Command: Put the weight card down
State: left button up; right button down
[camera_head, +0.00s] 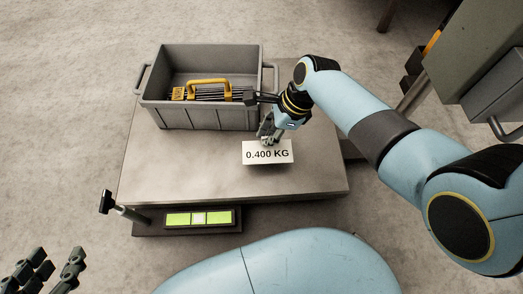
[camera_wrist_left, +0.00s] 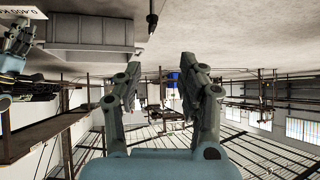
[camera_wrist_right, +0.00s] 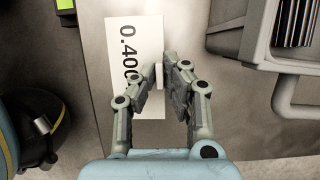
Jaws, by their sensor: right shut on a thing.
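The white weight card (camera_head: 267,153) reads "0.400 KG" and is over the front right part of the grey metal platform (camera_head: 190,175). My right gripper (camera_head: 268,139) is shut at the card's far edge. In the right wrist view the fingertips (camera_wrist_right: 165,77) close on a small pale tab by the card (camera_wrist_right: 137,40), and a finger covers part of its print. I cannot tell whether the card touches the platform. Its corner shows at top left in the left wrist view (camera_wrist_left: 22,13). My left gripper (camera_wrist_left: 160,78) is open and empty, away from the platform at lower left (camera_head: 45,270).
A grey crate (camera_head: 205,118) stands at the platform's back, holding dark rods and a yellow-handled item (camera_head: 207,83). A green-lit display (camera_head: 198,218) sits at the platform's front, with a dark knob (camera_head: 106,202) left of it. The platform's front left is bare.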

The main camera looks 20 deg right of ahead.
aim_at(264, 147)
jog(key=shift+s+a+f+b, duration=0.25)
jog(key=shift+a+f, duration=0.2)
jog(key=shift+a, duration=0.1)
jog(key=shift+s+a+f+b, duration=0.25)
jog(key=shift+a+f, duration=0.15)
jog(key=shift+a, duration=0.1)
jog(key=shift+w+d, duration=0.1)
jog(key=shift+w, duration=0.05)
notch_tip(264, 147, down, 2)
jog(key=shift+f+b, duration=0.1)
jog(key=shift+b, duration=0.8)
jog(key=shift+f+b, duration=0.65)
pick_arm(q)
jog(key=w+d+r+m+t+h, duration=0.1)
jog(key=w+r+t, duration=0.4)
jog(key=r, duration=0.4)
jog(key=w+d+r+m+t+h, duration=0.1)
jog(key=w+r+t, duration=0.4)
jog(key=r, duration=0.4)
jog(key=shift+d+t+h, duration=0.2)
jog(key=shift+t+h, duration=0.1)
jog(key=shift+t, duration=0.3)
jog(key=shift+r, duration=0.2)
pick_arm(e)
jog(key=shift+f, duration=0.1)
jog(key=c, duration=1.5)
grip_release()
jog(key=shift+o, duration=0.3)
